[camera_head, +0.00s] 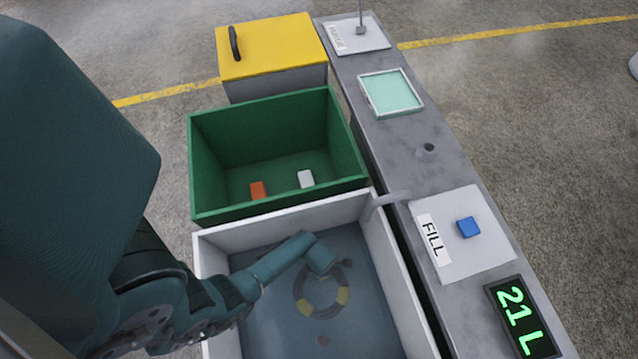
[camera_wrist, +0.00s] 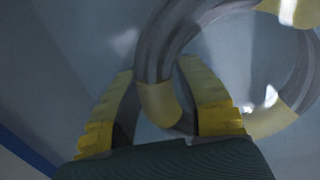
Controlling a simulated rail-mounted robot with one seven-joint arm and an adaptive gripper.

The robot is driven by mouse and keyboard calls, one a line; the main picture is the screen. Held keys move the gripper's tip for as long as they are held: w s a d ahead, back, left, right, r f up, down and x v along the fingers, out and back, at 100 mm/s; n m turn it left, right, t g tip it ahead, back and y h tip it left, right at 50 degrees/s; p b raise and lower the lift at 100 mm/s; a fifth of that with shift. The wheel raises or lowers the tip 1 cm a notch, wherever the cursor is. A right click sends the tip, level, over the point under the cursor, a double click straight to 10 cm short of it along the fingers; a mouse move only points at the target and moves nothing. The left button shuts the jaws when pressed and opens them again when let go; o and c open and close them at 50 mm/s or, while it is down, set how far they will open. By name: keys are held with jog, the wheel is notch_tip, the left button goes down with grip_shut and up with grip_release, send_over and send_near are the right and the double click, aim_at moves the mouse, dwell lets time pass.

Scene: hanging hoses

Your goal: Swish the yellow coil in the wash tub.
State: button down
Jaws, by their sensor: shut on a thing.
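The coil (camera_head: 343,294) is a grey ring with yellow bands. It is inside the white-walled wash tub (camera_head: 280,222), over its blue-grey, water-like interior. My gripper (camera_head: 336,265) reaches down into the tub at the ring's upper edge. In the wrist view my gripper (camera_wrist: 157,72) has its yellow ridged fingers on either side of the coil (camera_wrist: 160,103), shut on it by a yellow band. The ring extends up and to the right from the fingers. I cannot tell how deep the coil sits in the water.
A green bin (camera_head: 262,124) with an orange block (camera_head: 258,190) and a white block (camera_head: 306,179) adjoins the tub. A yellow-lidded box (camera_head: 275,48) stands behind. At right, a grey counter carries a spout (camera_head: 388,199), a blue FILL button (camera_head: 468,227) and a display (camera_head: 522,315) reading 21 L.

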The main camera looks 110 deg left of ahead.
jog(key=s+d+p, duration=0.1)
jog(key=s+d, duration=0.1)
jog(key=s, duration=0.1)
jog(key=s+d+p, duration=0.2)
jog(key=s+d, duration=0.1)
jog(key=shift+s+d, duration=0.35)
jog(key=shift+s, duration=0.05)
jog(key=shift+a, duration=0.1)
jog(key=w+a+b, duration=0.1)
jog(key=w+a, duration=0.1)
jog(key=w, duration=0.1)
jog(key=shift+w+a, duration=0.15)
jog(key=shift+a, duration=0.25)
jog(key=shift+w+a+b, duration=0.3)
jog(key=shift+w+a, duration=0.45)
jog(key=shift+w, duration=0.2)
jog(key=shift+w+a+b, duration=0.3)
jog(key=shift+w+a, duration=0.4)
jog(key=shift+w, duration=0.2)
notch_tip(320, 180, up, 44)
jog(key=p, duration=4.3)
